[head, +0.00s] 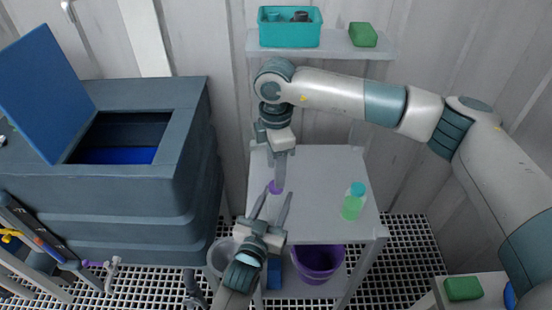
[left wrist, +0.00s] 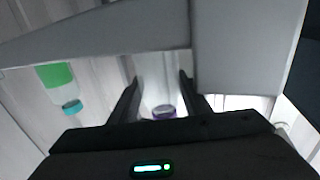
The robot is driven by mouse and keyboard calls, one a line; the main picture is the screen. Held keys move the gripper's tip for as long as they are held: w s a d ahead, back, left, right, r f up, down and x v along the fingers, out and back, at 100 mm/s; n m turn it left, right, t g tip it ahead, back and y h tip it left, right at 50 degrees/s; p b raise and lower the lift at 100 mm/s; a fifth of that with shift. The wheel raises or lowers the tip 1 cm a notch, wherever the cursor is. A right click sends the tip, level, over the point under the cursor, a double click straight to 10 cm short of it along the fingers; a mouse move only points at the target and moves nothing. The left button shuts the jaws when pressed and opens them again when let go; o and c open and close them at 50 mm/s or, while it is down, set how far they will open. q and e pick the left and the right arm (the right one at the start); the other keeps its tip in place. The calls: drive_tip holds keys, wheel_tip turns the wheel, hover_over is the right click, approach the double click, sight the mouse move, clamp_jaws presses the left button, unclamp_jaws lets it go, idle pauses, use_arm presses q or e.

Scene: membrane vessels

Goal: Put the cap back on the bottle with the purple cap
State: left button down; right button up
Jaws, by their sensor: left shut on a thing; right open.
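The purple cap (head: 275,187) shows in the head view just below the fingers of my right gripper (head: 280,178), which points down and is open. In the left wrist view the purple cap (left wrist: 163,112) lies between the fingers, at the end of a pale, see-through bottle (left wrist: 157,92). My left gripper (head: 273,200) reaches over the table from the front and is shut on that bottle. The bottle's body hardly stands out from the grey table in the head view. I cannot tell whether the cap is seated fully on it.
A green bottle with a cyan cap (head: 352,203) stands on the right of the grey table (head: 320,165). A purple bucket (head: 318,262) is on the lower shelf. A teal bin (head: 290,28) and green block (head: 362,35) are on the back shelf. A large tank (head: 150,200) stands left.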

drive_tip(key=n, duration=0.6)
drive_tip(key=shift+r, duration=0.25)
drive_tip(key=n, duration=0.4)
drive_tip(key=shift+r, duration=0.15)
drive_tip(key=n, duration=0.4)
drive_tip(key=shift+r+n, duration=0.2)
drive_tip(key=shift+n, duration=0.1)
drive_tip(key=n, duration=0.4)
drive_tip(key=shift+r, duration=0.15)
drive_tip(key=n, duration=0.4)
drive_tip(key=shift+r+n, duration=0.15)
drive_tip(key=shift+n, duration=0.25)
drive_tip(key=n, duration=0.4)
drive_tip(key=shift+r, duration=0.2)
drive_tip(key=n, duration=0.4)
drive_tip(key=shift+r+n, duration=0.15)
drive_tip(key=shift+n, duration=0.15)
drive_tip(key=n, duration=0.5)
drive_tip(key=shift+r+n, duration=0.2)
drive_tip(key=shift+n, duration=0.1)
